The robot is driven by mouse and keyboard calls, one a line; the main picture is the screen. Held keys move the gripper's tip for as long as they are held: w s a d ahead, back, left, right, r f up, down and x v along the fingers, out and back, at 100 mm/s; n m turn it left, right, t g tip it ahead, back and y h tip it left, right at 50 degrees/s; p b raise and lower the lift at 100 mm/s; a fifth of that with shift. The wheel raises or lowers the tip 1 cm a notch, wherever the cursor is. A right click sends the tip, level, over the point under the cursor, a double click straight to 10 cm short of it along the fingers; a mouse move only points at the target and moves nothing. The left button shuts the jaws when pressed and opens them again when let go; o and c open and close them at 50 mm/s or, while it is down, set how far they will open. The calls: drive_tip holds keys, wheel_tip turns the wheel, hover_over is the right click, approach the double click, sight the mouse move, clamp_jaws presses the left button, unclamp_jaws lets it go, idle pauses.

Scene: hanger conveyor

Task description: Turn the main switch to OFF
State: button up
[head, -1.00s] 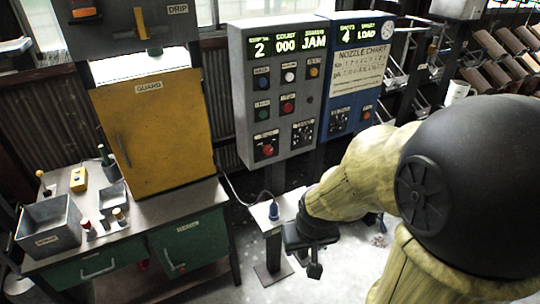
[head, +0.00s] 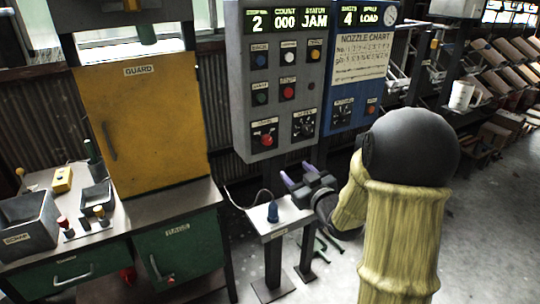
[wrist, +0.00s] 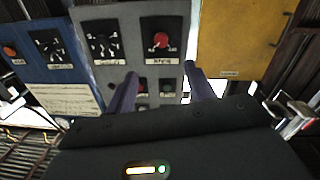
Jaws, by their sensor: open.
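The red rotary switch (head: 266,139), which looks like the main switch, is at the lower left of the grey control panel (head: 240,100). Its label is too small to read. In the wrist view the red switch (wrist: 161,41) is near the top, beyond the gap between the fingers. My gripper (head: 297,174) is open and empty, below and to the right of the switch and apart from it. Its two purple fingers also show in the wrist view (wrist: 160,72). The switch's exact setting is too small to tell.
A black rotary dial (head: 304,123) sits right of the switch. A blue panel (head: 343,92) adjoins on the right, a yellow guard door (head: 140,125) stands left. A small stand (head: 268,229) with a blue plug (head: 272,211) is below the panel, close to my gripper.

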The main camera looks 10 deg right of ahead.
drive_tip(key=shift+r, duration=0.1)
idle(0.3)
drive_tip(key=p, duration=0.3)
approach(268, 142)
drive_tip(key=x, duration=0.8)
drive_tip(key=shift+w, duration=0.35)
drive_tip(key=c, duration=1)
